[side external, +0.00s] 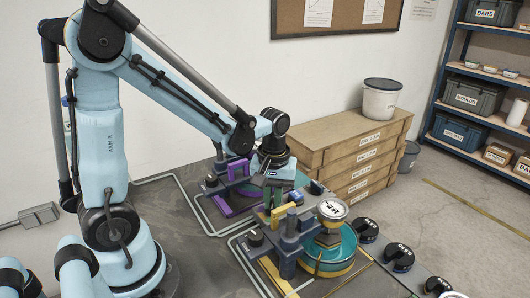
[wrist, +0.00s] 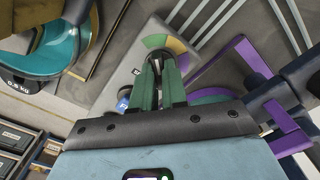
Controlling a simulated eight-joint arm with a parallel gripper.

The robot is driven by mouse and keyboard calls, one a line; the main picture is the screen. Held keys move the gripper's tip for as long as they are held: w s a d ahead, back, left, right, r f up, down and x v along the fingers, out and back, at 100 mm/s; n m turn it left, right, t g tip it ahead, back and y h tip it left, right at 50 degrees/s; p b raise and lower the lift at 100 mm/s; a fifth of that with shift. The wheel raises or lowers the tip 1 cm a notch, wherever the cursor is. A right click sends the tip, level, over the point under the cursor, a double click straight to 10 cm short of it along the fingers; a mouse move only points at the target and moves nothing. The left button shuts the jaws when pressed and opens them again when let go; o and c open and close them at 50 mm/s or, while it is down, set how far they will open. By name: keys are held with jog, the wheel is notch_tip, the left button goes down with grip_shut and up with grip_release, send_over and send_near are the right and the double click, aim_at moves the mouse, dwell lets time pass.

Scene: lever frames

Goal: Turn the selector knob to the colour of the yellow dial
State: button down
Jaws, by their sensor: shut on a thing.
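My gripper (wrist: 155,62) is shut on the dark selector knob (wrist: 155,55) in the wrist view, with its green fingers on either side. In the side external view my gripper (side external: 275,192) reaches down between the two lever frames; the knob is hidden there. A round white-faced dial (side external: 332,208) stands over the nearer frame; its reading is too small to tell.
A purple lever frame (wrist: 240,62) stands close on the right in the wrist view. A teal weight pan (wrist: 38,58) is at upper left. A blue-capped part (wrist: 124,97) sits beside the fingers. Wooden crates (side external: 350,150) stand behind the work area.

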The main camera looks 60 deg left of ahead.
aim_at(272, 203)
jog(key=m, duration=0.5)
jog(key=shift+m, duration=2.3)
jog(key=c, duration=1.2)
grip_release()
jog(key=shift+o, duration=0.2)
jog(key=shift+r, duration=0.1)
notch_tip(272, 203, up, 12)
